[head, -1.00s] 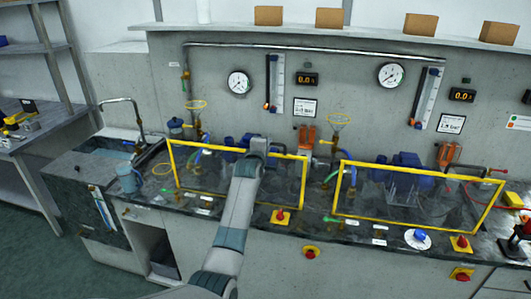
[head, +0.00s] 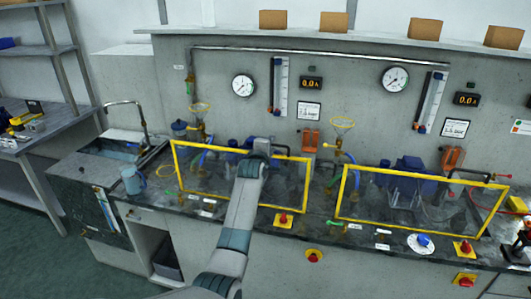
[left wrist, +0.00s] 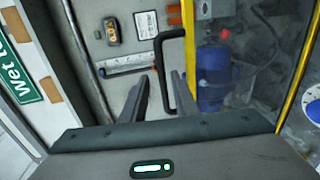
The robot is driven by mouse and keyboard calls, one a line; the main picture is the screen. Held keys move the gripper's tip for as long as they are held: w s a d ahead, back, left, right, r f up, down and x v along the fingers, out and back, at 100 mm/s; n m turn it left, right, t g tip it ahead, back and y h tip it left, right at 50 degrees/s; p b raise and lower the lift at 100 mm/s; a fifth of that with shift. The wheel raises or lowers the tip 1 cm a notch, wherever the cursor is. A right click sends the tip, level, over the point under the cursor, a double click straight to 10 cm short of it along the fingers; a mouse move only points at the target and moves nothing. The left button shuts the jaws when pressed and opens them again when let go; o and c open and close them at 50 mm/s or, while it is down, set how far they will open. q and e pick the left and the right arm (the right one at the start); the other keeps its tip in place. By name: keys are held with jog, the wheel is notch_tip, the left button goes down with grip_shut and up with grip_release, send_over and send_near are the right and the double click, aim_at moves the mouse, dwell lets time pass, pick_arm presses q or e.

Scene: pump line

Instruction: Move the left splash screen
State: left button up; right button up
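The left splash screen (head: 207,147) is a clear panel in a yellow frame. It stands at the front of the left pump bay. My left gripper (head: 262,149) is at the middle of its top bar in the head view. In the left wrist view, a black loop handle (left wrist: 161,65) sits beside a yellow frame bar (left wrist: 188,42). The fingers of my left gripper (left wrist: 160,92) are apart, with the handle's long bar showing between them. Whether either finger touches it I cannot tell. My right gripper is not in view.
A second yellow-framed screen (head: 430,229) stands to the right. Pumps, hoses and glass funnels (head: 343,121) are behind the screens. Red knobs (head: 283,218) line the bench front. Boxes (head: 333,22) stand on the shelf above.

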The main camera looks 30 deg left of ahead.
pick_arm(q)
jog(key=b+v, duration=0.4)
jog(key=v, duration=1.3)
jog(key=shift+s, duration=0.2)
